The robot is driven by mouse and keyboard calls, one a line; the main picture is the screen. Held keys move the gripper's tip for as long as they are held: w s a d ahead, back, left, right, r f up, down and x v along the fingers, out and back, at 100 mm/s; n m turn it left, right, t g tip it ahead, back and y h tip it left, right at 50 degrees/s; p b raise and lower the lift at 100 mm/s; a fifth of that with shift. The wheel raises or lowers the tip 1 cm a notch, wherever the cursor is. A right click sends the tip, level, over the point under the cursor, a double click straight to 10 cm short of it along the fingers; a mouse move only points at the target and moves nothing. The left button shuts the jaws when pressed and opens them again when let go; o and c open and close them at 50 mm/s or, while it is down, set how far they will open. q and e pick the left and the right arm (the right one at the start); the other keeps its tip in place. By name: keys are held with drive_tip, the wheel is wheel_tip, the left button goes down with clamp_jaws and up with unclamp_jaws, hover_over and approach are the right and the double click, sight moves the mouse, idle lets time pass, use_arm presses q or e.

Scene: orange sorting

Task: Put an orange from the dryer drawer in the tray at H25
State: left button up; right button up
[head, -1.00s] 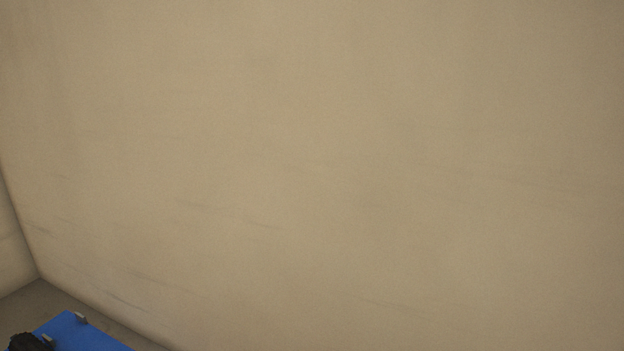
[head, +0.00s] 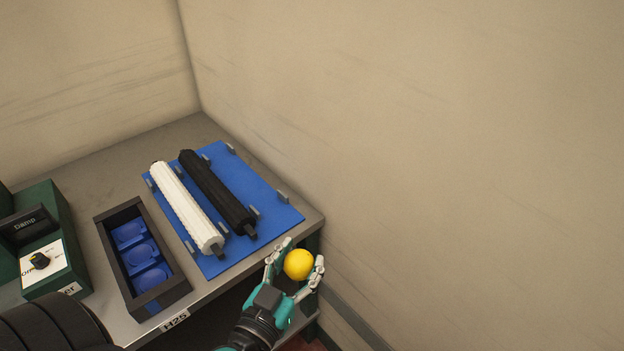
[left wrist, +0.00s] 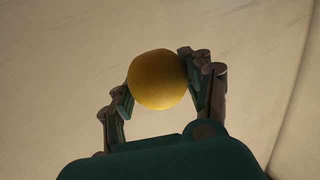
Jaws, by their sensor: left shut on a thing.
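My left gripper (head: 296,268) is shut on a yellow-orange ball, the orange (head: 299,264), just off the right front corner of the table. In the left wrist view the orange (left wrist: 157,79) sits between the two fingers of the gripper (left wrist: 160,85), with only wall behind it. The tray (head: 175,303) is a dark box with several blue cups in a row, all empty as far as I can see. It stands on the table at the front edge, left of the gripper, above the H25 label (head: 175,321). My right gripper is not in view.
A blue board (head: 265,196) holds a white roller (head: 186,207) and a black roller (head: 217,192) between tray and wall. A green machine (head: 58,213) with a knob stands left of the tray. The grey table (head: 120,165) is bare at the back; walls close it in.

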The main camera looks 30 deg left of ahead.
use_arm(q)
drive_tip(key=n+y, duration=0.1)
drive_tip(key=w+a+f+n+y, duration=0.1)
drive_tip(key=y, duration=0.1)
drive_tip(key=w+a+n+y, duration=0.1)
drive_tip(key=y, duration=0.1)
drive_tip(key=shift+w+f, duration=0.25)
drive_tip(key=shift+w+a+f+n+g+y, duration=0.1)
drive_tip(key=shift+w+f+n+g+y, duration=0.15)
drive_tip(key=shift+n+g+y, duration=0.3)
drive_tip(key=shift+w+a+f+n+g+y, duration=0.1)
drive_tip(key=shift+w+f+n+g+y, duration=0.2)
drive_tip(key=shift+n+y, duration=0.35)
drive_tip(key=shift+w+d+n+g+y, duration=0.1)
drive_tip(key=shift+n+g+y, duration=0.55)
drive_tip(key=shift+y, duration=0.25)
hover_over(282, 217)
drive_tip(key=v, duration=0.2)
drive_tip(key=shift+w+d+f, duration=0.1)
drive_tip(key=shift+d+f, duration=0.15)
drive_tip(key=shift+f, duration=0.5)
drive_tip(key=x, duration=0.2)
drive_tip(key=shift+a, duration=0.4)
drive_tip(key=shift+d+f, duration=0.15)
drive_tip(key=shift+f, duration=1.5)
drive_tip(key=shift+f+p, duration=0.1)
drive_tip(key=shift+p, duration=0.2)
